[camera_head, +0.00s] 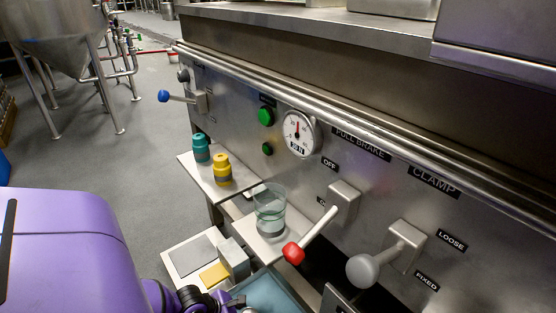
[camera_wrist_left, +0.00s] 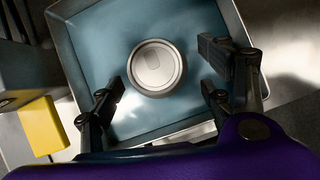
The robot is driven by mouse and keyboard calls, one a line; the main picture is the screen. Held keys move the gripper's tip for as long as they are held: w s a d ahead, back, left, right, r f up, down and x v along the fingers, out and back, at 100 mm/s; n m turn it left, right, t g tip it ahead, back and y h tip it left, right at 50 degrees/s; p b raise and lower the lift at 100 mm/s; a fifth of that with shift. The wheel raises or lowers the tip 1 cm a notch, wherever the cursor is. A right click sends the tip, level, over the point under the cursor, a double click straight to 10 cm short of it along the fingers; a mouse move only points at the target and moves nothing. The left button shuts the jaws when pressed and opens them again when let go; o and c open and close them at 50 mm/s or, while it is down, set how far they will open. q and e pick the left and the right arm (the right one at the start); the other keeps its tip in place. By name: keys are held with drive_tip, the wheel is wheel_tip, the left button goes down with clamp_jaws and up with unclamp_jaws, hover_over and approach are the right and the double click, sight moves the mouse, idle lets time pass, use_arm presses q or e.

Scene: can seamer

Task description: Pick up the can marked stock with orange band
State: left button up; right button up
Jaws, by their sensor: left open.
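A round silver can (camera_wrist_left: 156,68) stands in a blue-lined tray (camera_wrist_left: 95,28), seen from above in the left wrist view. Only its lid shows clearly, so I cannot see a stock mark or an orange band. My left gripper (camera_wrist_left: 165,88) is open, with its fingers on either side of the can and apart from it in the picture. In the head view the left gripper (camera_head: 226,302) is at the bottom edge, beside the blue tray (camera_head: 278,292); the can is mostly out of view there. My right gripper is not in view.
A grey block (camera_head: 234,258) and a yellow pad (camera_head: 214,275) lie left of the tray. A clear container (camera_head: 270,212), a teal jar (camera_head: 201,150) and a yellow jar (camera_head: 222,170) stand on shelves. A red-knobbed lever (camera_head: 293,252) and a grey-knobbed lever (camera_head: 361,270) project from the panel.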

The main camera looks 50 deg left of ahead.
use_arm(q)
drive_tip(key=b+x, duration=0.2)
drive_tip(key=x, duration=0.2)
drive_tip(key=shift+s+f, duration=0.1)
drive_tip(key=shift+c, duration=0.2)
drive_tip(key=c, duration=1.4)
drive_tip(key=shift+c, duration=0.6)
